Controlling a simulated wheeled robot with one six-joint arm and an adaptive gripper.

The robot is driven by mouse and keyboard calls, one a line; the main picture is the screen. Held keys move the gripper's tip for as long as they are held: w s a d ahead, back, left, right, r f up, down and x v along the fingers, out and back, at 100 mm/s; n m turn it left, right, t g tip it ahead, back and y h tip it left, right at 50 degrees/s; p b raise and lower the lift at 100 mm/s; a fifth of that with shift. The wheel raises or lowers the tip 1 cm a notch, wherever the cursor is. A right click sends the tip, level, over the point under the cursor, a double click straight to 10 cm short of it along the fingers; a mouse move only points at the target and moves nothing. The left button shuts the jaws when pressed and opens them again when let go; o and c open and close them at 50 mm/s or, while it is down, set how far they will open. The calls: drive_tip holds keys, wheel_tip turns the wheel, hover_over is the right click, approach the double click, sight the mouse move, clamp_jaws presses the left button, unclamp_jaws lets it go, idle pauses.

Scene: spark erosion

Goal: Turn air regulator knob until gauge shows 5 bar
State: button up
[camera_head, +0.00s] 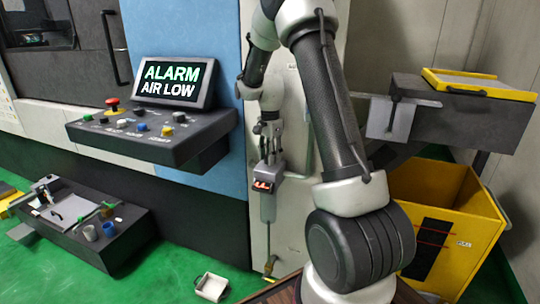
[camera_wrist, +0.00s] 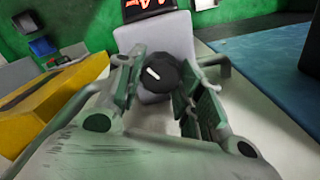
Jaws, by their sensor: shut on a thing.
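The air regulator knob (camera_wrist: 158,76) is black and round with a white pointer line, set on a light grey regulator body (camera_wrist: 158,33). In the wrist view my gripper (camera_wrist: 157,82) is shut on it, with a finger on each side. In the head view my gripper (camera_head: 268,148) points down just above the grey regulator (camera_head: 268,207) on the machine's side panel; the knob is hidden there. The gauge is a small dark display with red digits (camera_head: 263,185); it also shows, cut off, in the wrist view (camera_wrist: 147,8). I cannot read its digits.
A screen (camera_head: 173,83) reading "ALARM AIR LOW" stands on a control panel (camera_head: 150,140) with buttons left of the regulator. A yellow bin (camera_head: 455,215) stands at right. A dark bench with tools (camera_head: 85,235) is at lower left. A small white tray (camera_head: 211,287) lies on the green floor.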

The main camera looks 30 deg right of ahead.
idle(0.4)
drive_tip(key=o, duration=1)
drive_tip(key=shift+r, duration=0.1)
wheel_tip(320, 180, up, 12)
idle(0.4)
